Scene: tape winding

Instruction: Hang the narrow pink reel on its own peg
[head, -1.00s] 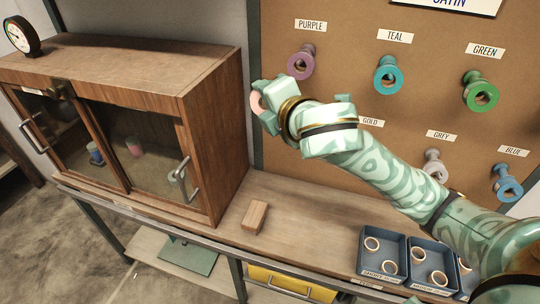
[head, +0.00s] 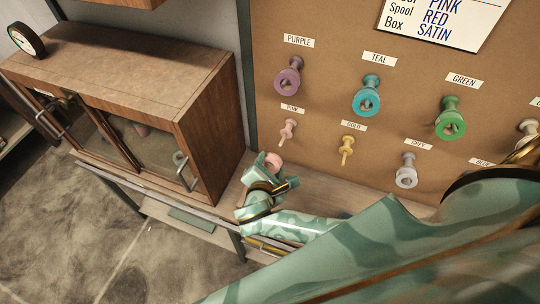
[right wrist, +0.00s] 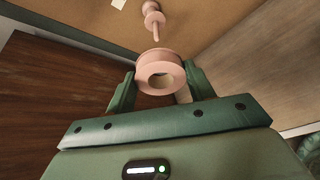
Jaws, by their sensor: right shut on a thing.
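The pink reel (head: 272,162) is held in my right gripper (head: 270,170), low in front of the board. In the right wrist view the pink reel (right wrist: 160,72) sits between both fingers of the gripper (right wrist: 160,84), its round hole facing the camera. The pink peg (head: 288,130), under the PINK label (head: 292,108), is bare. In the right wrist view the pink peg (right wrist: 154,20) stands just beyond and above the reel, apart from it. My left gripper is not in view.
The pegboard (head: 330,95) also carries a purple reel (head: 288,80), a teal reel (head: 366,98), a green reel (head: 450,122) and a grey reel (head: 406,174). The gold peg (head: 347,148) is bare. A wooden cabinet (head: 210,90) stands left of the gripper.

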